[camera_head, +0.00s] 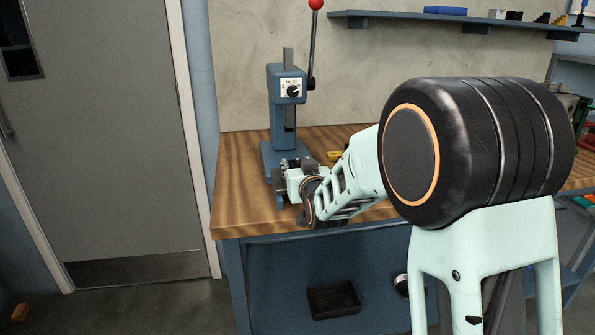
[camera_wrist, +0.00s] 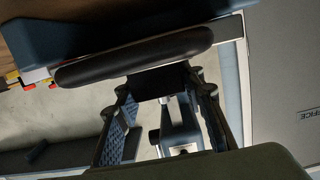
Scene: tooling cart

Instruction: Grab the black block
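My gripper (camera_head: 292,175) is low over the front of the wooden bench, close to the base of a blue press. In the wrist view its two fingers (camera_wrist: 160,98) stand well apart, with the textured inner pads showing. A dark squarish piece, possibly the black block (camera_wrist: 155,86), shows between the fingertips. I cannot tell whether the fingers touch it. In the head view my gripper and arm hide that spot, and no black block can be made out there.
The blue press (camera_head: 282,110), with a red-knobbed lever (camera_head: 313,45), rises just behind my gripper. A long dark rounded part (camera_wrist: 135,56) lies beyond the fingertips in the wrist view. A yellow item (camera_head: 335,156) lies on the bench (camera_head: 240,185). A black tray (camera_head: 333,299) sits below.

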